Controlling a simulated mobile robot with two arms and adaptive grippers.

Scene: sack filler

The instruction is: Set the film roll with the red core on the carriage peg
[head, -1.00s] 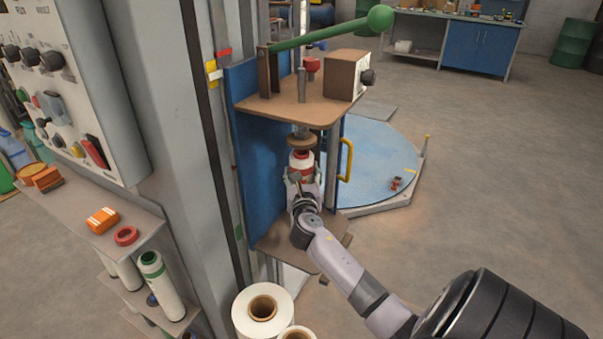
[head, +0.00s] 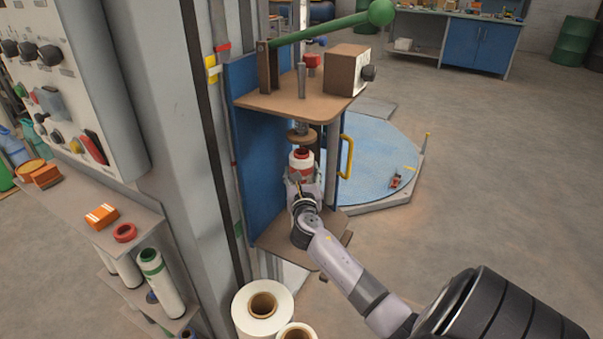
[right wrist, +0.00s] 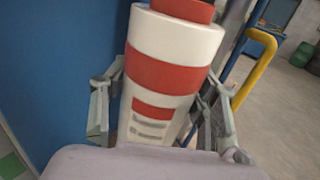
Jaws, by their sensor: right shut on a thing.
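The film roll with the red core (head: 301,160) is white with red bands and stands upright in my right gripper (head: 302,183). In the right wrist view the roll (right wrist: 172,70) fills the middle, with the right gripper's (right wrist: 160,112) fingers closed on both sides of it. The roll is inside the carriage (head: 284,107), between its upper plate and lower plate (head: 285,240). A brown disc (head: 302,137) hangs under the upper plate, just above the roll. I cannot make out the peg; the arm hides part of the lower plate. My left gripper is not in view.
A blue back panel (head: 256,165) stands left of the roll, and a yellow handle (head: 346,157) to its right. White rolls (head: 262,306) stand below at the front. A shelf (head: 75,207) with a green-core roll (head: 160,280) is at left.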

